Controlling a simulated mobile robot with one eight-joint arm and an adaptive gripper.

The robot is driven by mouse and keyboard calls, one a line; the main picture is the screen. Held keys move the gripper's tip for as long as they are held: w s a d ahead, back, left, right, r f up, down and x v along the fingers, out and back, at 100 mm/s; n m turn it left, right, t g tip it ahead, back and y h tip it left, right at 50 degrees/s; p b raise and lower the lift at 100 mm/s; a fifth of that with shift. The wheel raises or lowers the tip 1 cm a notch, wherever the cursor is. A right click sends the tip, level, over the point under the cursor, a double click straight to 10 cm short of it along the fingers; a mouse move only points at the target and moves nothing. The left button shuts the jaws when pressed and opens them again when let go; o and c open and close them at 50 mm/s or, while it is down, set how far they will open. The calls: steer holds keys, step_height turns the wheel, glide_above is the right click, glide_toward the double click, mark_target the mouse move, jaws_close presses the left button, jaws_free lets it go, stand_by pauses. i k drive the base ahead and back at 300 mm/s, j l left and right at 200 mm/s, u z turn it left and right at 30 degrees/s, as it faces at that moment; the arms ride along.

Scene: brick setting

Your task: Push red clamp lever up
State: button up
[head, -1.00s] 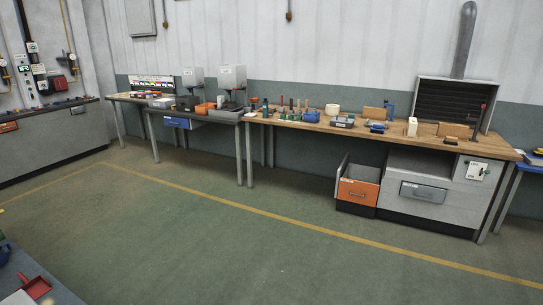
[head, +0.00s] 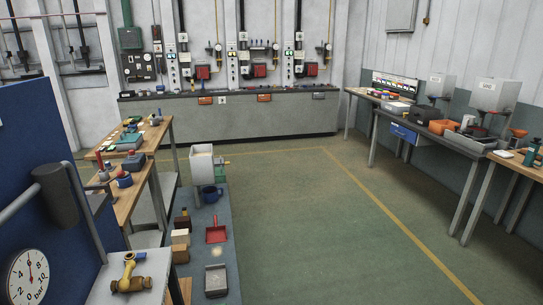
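I cannot make out a red clamp lever for certain in the head view. Small red-topped items (head: 122,179) stand on a wooden table at the left, too small to tell what they are. Red boxes (head: 203,72) are mounted along the back wall, and I cannot tell whether any has a clamp lever. My gripper is not in view.
A brass valve (head: 130,277) and a pressure gauge (head: 28,277) are at the near left. Green floor (head: 310,230) is open between there and the right-hand benches.

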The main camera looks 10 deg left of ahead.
mark_target(121, 174)
steer(key=i+j+u, duration=0.15)
steer(key=u, duration=0.3)
steer(key=i+u, duration=0.3)
steer(key=u, duration=0.15)
steer(key=i+u, duration=0.2)
steer(key=u, duration=0.25)
steer(key=i+l+u, duration=0.1)
steer(key=i+u, duration=0.15)
steer(key=u, duration=0.2)
steer(key=i+l+u, duration=0.15)
steer(key=i, duration=0.3)
steer(key=i+l+u, duration=0.2)
steer(key=i, duration=0.3)
steer(key=i+l+u, duration=0.15)
steer(key=i+l, duration=0.15)
steer(key=i, duration=0.15)
